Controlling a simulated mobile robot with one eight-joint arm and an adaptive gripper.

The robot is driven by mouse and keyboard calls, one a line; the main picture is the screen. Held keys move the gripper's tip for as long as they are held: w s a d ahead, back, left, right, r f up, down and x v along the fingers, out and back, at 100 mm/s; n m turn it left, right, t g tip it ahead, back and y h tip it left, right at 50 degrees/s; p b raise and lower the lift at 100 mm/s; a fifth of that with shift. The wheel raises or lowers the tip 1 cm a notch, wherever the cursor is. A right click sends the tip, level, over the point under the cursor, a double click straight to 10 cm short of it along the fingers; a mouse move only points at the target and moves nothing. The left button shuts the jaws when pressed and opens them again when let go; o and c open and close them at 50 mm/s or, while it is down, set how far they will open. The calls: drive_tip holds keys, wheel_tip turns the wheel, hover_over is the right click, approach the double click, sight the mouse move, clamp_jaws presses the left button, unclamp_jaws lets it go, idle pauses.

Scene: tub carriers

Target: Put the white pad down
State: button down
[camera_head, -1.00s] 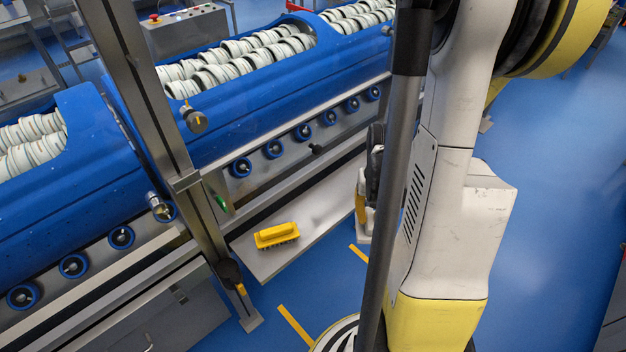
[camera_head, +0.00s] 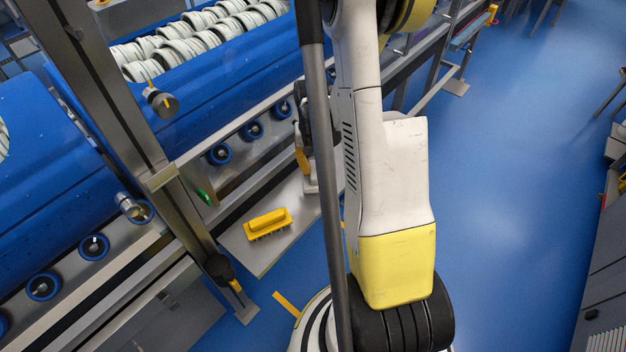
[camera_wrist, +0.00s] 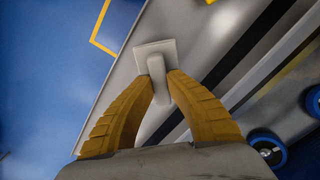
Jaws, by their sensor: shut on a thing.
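The white pad (camera_wrist: 155,50) is a pale square plate with a grip. In the wrist view its grip sits between the two yellow fingers of my gripper (camera_wrist: 163,84), which are shut on it. In the head view my gripper (camera_head: 304,158) shows left of the grey post, fingers pointing down, with the white pad (camera_head: 310,186) small below them. The pad appears over the light grey shelf (camera_head: 262,258) beside the blue machine. I cannot tell whether it touches the shelf. My arm and the post hide part of this area.
A yellow brush (camera_head: 267,222) lies on the shelf, left of and nearer than my gripper. A steel upright (camera_head: 120,120) stands left of it. The blue machine (camera_head: 215,75) with white rings runs behind. Blue floor (camera_head: 500,220) is open at the right.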

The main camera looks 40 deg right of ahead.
sight(313, 176)
wheel_tip(313, 176, down, 4)
drive_tip(key=shift+f+b, duration=0.15)
drive_tip(key=shift+b, duration=1.05)
drive_tip(key=c, duration=1.4)
unclamp_jaws()
drive_tip(key=shift+c, duration=0.2)
drive_tip(key=shift+r, duration=0.25)
wheel_tip(313, 176, up, 12)
drive_tip(key=p, duration=0.6)
drive_tip(key=shift+w+a, duration=0.1)
drive_tip(key=shift+w, duration=0.05)
drive_tip(key=s+a+r+n+t, duration=0.3)
drive_tip(key=a+r, duration=0.6)
drive_tip(key=a, duration=0.3)
drive_tip(key=s+a+r+n+t, duration=0.3)
drive_tip(key=a+r, duration=0.6)
drive_tip(key=a, duration=0.4)
drive_tip(key=shift+r+n+t, duration=0.3)
drive_tip(key=shift+n+t, duration=0.4)
drive_tip(key=shift+n, duration=0.3)
